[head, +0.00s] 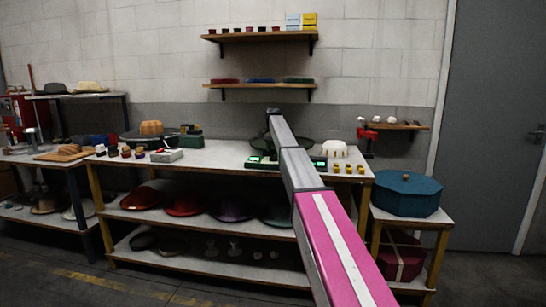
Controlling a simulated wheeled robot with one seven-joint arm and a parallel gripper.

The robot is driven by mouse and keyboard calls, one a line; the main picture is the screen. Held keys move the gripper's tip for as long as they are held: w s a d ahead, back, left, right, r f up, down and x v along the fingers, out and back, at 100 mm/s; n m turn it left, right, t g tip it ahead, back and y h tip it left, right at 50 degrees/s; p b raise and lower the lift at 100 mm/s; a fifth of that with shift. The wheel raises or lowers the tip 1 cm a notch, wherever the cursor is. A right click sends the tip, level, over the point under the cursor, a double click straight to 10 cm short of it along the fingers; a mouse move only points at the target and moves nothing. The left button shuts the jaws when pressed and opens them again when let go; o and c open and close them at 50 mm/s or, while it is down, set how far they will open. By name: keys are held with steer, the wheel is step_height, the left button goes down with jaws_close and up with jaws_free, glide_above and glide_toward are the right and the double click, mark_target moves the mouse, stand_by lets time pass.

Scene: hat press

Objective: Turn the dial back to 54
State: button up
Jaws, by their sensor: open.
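My arm reaches forward from the lower right over the middle workbench (215,153). Its far end is a small dark shape above the back of the bench, and I cannot make out gripper fingers there. A low dark-green device (318,163) with a lit green display stands on the bench, partly behind my arm. The display is too small to read. I cannot make out the dial, and the arm hides part of this area.
A dark round plate (297,145) lies behind the arm. A white ribbed block (334,149) and several small yellow-topped pieces (348,168) stand to its right. A blue lidded box (407,193) is on the right side table. Hats fill the shelf below. Wall shelves hang behind.

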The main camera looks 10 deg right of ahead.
mark_target(275, 156)
steer(key=shift+f, duration=2)
jaws_close()
steer(key=shift+n, duration=0.4)
steer(key=n, duration=0.5)
steer(key=shift+s+d+n, duration=0.1)
steer(key=shift+d+n, duration=0.1)
steer(key=shift+n, duration=0.1)
steer(key=n, duration=0.5)
steer(key=shift+d, duration=0.2)
steer(key=n, duration=0.6)
steer(key=shift+w+d+n, duration=0.2)
steer(key=shift+n, duration=0.2)
steer(key=n, duration=0.6)
steer(key=shift+w, duration=0.2)
